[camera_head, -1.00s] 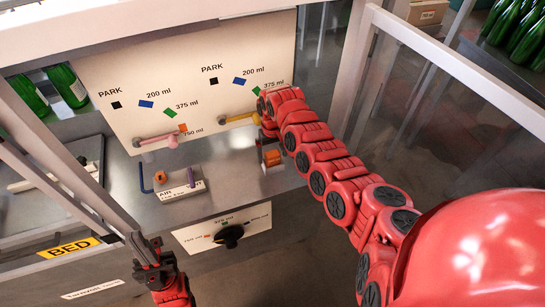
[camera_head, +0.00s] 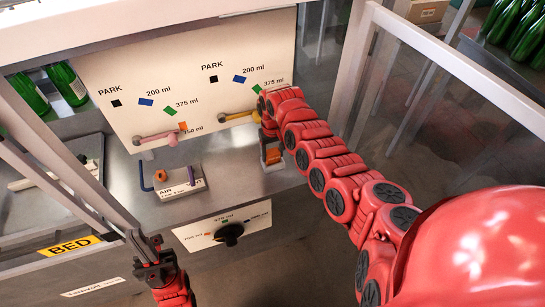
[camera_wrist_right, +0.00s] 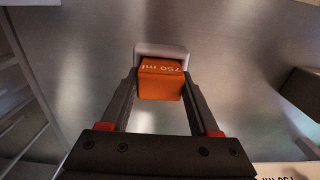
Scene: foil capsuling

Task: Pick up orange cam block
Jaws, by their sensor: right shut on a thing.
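The orange cam block (camera_wrist_right: 160,85), marked 750 ml, sits between the two fingers of my right gripper (camera_wrist_right: 160,80) in the right wrist view. The fingers touch its sides and are shut on it. A pale holder (camera_wrist_right: 160,49) shows right behind the block; I cannot tell whether the block is clear of it. In the head view the block (camera_head: 273,156) is small and partly hidden by the right gripper (camera_head: 271,148), at the right end of the steel worktop. My left gripper (camera_head: 147,250) is low at the left, empty, with its fingers apart.
The worktop (camera_head: 235,185) carries an AIR unit (camera_head: 182,188) with an orange knob. Behind it stands a white panel (camera_head: 190,85) with a pink and a yellow lever. A dial panel (camera_head: 222,228) is on the front. A frame post (camera_head: 350,75) stands near my right arm.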

